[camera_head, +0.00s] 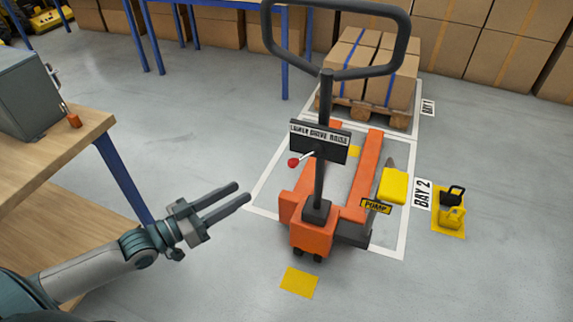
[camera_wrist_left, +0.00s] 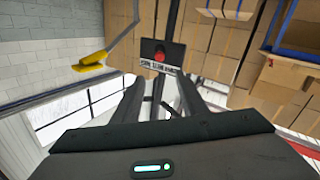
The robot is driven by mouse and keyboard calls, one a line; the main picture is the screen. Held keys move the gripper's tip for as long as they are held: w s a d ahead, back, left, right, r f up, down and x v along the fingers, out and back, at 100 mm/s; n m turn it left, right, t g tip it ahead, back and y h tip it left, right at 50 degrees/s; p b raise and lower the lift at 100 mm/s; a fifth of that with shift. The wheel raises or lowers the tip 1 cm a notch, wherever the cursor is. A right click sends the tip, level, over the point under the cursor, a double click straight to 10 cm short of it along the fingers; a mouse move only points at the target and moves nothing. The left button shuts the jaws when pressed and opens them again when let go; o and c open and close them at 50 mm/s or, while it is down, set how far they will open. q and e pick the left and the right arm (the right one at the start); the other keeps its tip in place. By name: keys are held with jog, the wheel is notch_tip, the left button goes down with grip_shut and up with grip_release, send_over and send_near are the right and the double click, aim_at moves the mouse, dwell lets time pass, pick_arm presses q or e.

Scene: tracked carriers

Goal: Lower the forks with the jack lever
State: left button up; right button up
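An orange pallet jack (camera_head: 310,238) stands in a white-outlined bay, its black loop handle (camera_head: 405,40) upright. Its jack lever, with a red knob (camera_head: 293,162), sticks out left of the post below a sign (camera_head: 320,141) reading LOWER DRIVE RAISE. In the left wrist view the red knob (camera_wrist_left: 159,57) is ahead, above the finger gap. An orange fork (camera_head: 367,165) extends backward; its height above the floor is hard to tell. My left gripper (camera_head: 244,192) is open and empty, left of the jack and apart from the lever. My right gripper is not in view.
A yellow pump pedal (camera_head: 393,186) is at the jack's right. Boxes on a pallet (camera_head: 372,113) stand behind. A yellow-and-black object (camera_head: 452,212) lies right of the bay. A wooden table (camera_head: 62,160) with a grey box is at left. Floor between table and jack is clear.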

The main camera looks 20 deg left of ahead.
aim_at(289, 164)
pick_arm(q)
jog(key=x, duration=1.6)
jog(key=shift+w+d, duration=0.2)
jog(key=shift+w, duration=0.2)
jog(key=shift+c, duration=0.3)
grip_shut()
